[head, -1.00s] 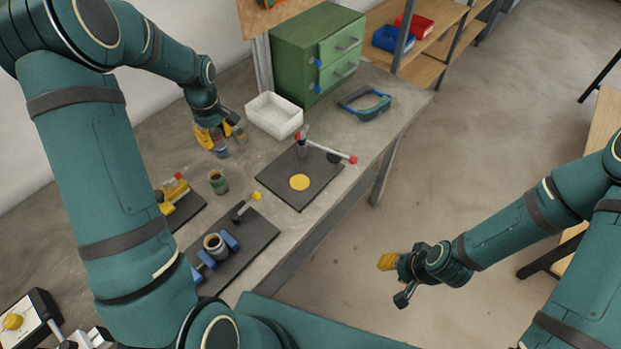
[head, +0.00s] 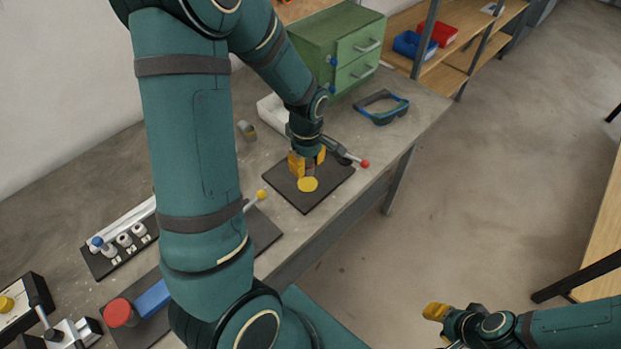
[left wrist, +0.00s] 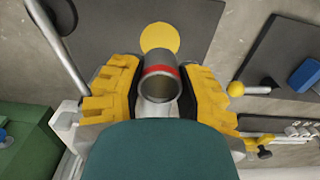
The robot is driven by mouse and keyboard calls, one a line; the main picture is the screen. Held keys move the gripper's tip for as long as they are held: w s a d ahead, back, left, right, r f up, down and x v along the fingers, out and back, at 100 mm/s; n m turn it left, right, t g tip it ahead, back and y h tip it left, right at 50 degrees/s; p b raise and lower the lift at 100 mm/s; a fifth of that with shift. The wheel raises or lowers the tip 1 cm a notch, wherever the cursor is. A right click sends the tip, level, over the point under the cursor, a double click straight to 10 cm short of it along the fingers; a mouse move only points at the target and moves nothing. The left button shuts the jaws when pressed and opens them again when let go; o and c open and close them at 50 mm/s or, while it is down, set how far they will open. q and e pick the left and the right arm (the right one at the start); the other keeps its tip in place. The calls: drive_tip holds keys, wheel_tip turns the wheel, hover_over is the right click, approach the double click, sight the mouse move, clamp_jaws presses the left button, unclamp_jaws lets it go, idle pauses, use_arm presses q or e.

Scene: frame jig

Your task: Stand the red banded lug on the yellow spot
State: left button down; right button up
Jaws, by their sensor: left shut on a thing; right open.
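The red banded lug (left wrist: 160,80) is a grey hollow cylinder with a red band, seen in the left wrist view between yellow fingers. My left gripper (head: 307,163) is shut on it, over the dark plate (head: 286,194). The yellow spot (head: 308,184) lies on that plate, just in front of the gripper in the head view. In the left wrist view the spot (left wrist: 160,38) shows just beyond the lug, partly covered by it. I cannot tell how high the lug is above the plate. My right gripper (head: 436,312) is open and empty, away from the bench at lower right.
A lever with a red tip (head: 364,163) sits at the plate's right side, close to my left gripper. Another grey lug (head: 246,130) stands to the left. A yellow-tipped lever (head: 261,194) is nearer.

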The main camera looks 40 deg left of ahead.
sight(307, 184)
use_arm(q)
wheel_tip(307, 184, down, 5)
drive_tip(key=shift+b, duration=0.5)
drive_tip(key=shift+f, duration=0.1)
drive_tip(key=c, duration=0.7)
unclamp_jaws()
drive_tip(key=shift+o, duration=0.2)
